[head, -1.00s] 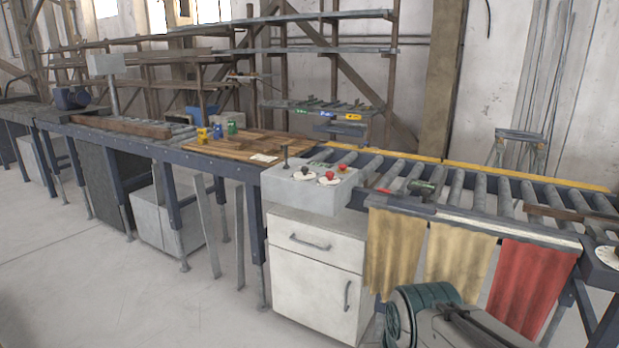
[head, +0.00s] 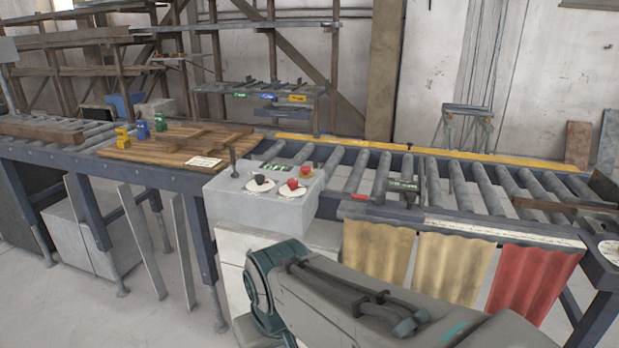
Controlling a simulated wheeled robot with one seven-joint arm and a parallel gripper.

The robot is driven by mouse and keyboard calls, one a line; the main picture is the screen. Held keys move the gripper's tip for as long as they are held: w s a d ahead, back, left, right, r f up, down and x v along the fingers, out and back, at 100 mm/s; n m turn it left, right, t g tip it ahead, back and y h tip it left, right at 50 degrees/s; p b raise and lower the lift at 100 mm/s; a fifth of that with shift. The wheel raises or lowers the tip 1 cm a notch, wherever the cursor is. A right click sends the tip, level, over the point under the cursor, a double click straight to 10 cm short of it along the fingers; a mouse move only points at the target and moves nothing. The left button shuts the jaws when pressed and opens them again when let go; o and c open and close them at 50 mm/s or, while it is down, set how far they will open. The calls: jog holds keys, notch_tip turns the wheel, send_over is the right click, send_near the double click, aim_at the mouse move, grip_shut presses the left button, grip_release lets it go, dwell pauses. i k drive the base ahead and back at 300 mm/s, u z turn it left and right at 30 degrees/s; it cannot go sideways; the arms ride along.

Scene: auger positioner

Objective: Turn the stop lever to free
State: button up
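A grey control box (head: 255,212) stands at the near edge of the roller table. A thin dark upright lever (head: 233,162) rises from its back left corner. On its top are a black knob (head: 260,178) and a red knob (head: 292,184) on white round plates, and another red knob (head: 306,171) on a yellowish base. A dark fitting with a green label (head: 403,185) sits on the rollers to the right. I cannot tell for certain which part is the stop lever or how it is set. My arm crosses the bottom; my gripper is out of view.
A wooden board (head: 175,143) with yellow, blue and green items lies left of the box. The roller table (head: 455,188) runs right. Tan and red cloths (head: 528,277) hang from its front edge. A white cabinet (head: 232,262) under the box is partly hidden by my arm.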

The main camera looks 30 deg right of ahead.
aim_at(379, 200)
jog(key=z, duration=0.5)
jog(key=i, duration=1)
jog(key=z, duration=0.85)
jog(key=i, duration=0.25)
jog(key=z, duration=0.25)
